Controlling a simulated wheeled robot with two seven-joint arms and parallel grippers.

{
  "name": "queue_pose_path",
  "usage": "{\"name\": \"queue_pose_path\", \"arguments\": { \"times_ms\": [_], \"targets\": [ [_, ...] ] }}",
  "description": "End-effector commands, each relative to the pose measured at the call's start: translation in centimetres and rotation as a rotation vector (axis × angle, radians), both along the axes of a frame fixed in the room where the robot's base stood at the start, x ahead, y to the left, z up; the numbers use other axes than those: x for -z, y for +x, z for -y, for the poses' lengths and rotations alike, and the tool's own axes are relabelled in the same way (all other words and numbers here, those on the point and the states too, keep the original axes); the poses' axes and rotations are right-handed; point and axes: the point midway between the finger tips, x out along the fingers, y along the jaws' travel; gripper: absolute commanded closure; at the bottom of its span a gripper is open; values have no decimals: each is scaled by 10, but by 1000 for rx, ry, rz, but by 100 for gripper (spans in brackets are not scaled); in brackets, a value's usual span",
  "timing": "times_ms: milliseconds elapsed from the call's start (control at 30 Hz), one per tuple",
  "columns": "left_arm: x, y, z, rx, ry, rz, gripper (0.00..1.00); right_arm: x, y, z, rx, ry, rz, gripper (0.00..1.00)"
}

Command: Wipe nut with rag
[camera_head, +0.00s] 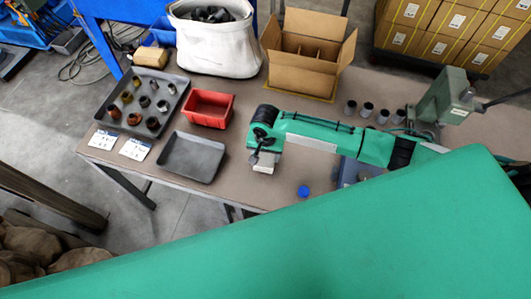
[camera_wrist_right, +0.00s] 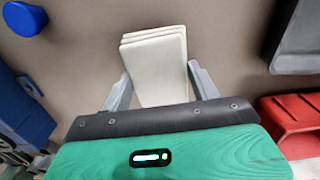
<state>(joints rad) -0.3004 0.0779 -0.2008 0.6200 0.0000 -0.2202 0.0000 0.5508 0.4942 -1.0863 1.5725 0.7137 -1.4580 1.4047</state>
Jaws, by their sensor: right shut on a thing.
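Several nuts, brown and grey, stand on a dark tray (camera_head: 112,105) at the left of the table; one brown nut (camera_head: 134,119) is near its front. My right gripper (camera_head: 262,158) is over the middle of the table, to the right of the nuts' tray. It is shut on the rag (camera_head: 265,165), a pale folded stack. The rag (camera_wrist_right: 155,55) sits between the two grey fingers in the right wrist view. I cannot tell whether it touches the table. My left gripper is not in view.
An empty dark tray (camera_head: 192,157) and a red bin (camera_head: 208,108) lie between my right gripper and the nuts. A white bucket (camera_head: 212,45), an open cardboard box (camera_head: 308,78) and a yellowish block (camera_head: 150,57) stand behind. A blue cap (camera_head: 303,191) is near the front edge.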

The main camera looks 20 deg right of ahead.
Motion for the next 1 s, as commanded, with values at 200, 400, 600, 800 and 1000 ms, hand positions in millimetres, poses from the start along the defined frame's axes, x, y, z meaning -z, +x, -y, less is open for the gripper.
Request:
{"name": "queue_pose_path", "arguments": {
  "times_ms": [200,400,600,800,1000],
  "targets": [
    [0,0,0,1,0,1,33,4,0,0,0,1,0,57],
    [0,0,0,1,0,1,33,5,1,0,1,1,0,57],
    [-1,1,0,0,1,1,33,5,11,6,1,0,1,57],
    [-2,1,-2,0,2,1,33,6,19,11,1,0,0,57],
    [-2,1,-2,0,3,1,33,6,19,11,0,0,1,57]
  ]
}}
